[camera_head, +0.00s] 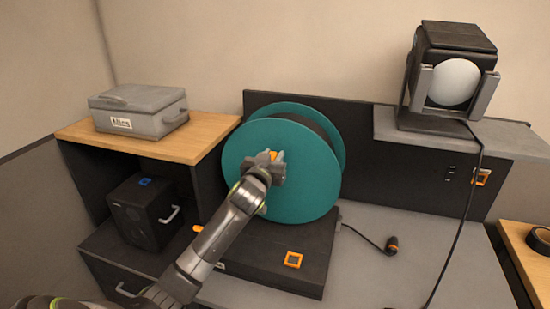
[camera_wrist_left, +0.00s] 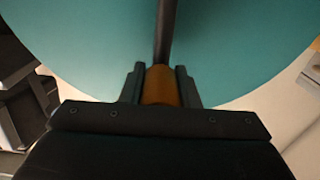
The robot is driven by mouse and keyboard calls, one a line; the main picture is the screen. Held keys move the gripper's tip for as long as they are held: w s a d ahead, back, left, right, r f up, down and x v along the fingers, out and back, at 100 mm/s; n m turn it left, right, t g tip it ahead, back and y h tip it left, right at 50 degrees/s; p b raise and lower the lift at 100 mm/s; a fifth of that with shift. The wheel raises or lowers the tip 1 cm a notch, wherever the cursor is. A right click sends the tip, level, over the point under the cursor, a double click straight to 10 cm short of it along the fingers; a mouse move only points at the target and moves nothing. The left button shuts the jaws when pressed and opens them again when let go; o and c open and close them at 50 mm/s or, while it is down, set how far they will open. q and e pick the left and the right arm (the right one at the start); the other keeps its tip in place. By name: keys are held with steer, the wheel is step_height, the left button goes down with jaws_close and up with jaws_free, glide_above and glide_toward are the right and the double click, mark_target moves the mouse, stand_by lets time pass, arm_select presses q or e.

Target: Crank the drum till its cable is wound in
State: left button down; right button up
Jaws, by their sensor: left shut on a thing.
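The teal drum (camera_head: 295,188) stands upright on a black base (camera_head: 265,250) on the grey bench. My left gripper (camera_head: 268,160) is at the drum's near face, a little above and left of its middle. In the left wrist view the gripper (camera_wrist_left: 160,88) is shut on the orange crank handle (camera_wrist_left: 160,86), with the dark crank arm (camera_wrist_left: 165,30) running up from it across the teal face. In the head view the gripper mostly hides the crank. A black cable (camera_head: 365,237) runs from the base to a dark plug (camera_head: 391,245) lying on the bench. My right gripper is not in view.
A grey case (camera_head: 140,108) labelled Mics sits on the wooden shelf (camera_head: 215,130) at left, above a black box (camera_head: 145,210). A spotlight (camera_head: 450,75) stands at the right rear, its cord (camera_head: 465,215) hanging across the bench. The bench's right front (camera_head: 410,275) is mostly clear.

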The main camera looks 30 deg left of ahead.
arm_select(q)
steer(key=shift+f, duration=0.15)
steer(key=c, duration=1.1)
jaws_free()
steer(key=shift+a, duration=0.15)
steer(key=shift+s, duration=0.1)
steer(key=shift+s, duration=0.25)
steer(key=b+v, duration=0.2)
steer(key=v, duration=1.4)
steer(key=shift+s+b, duration=0.4)
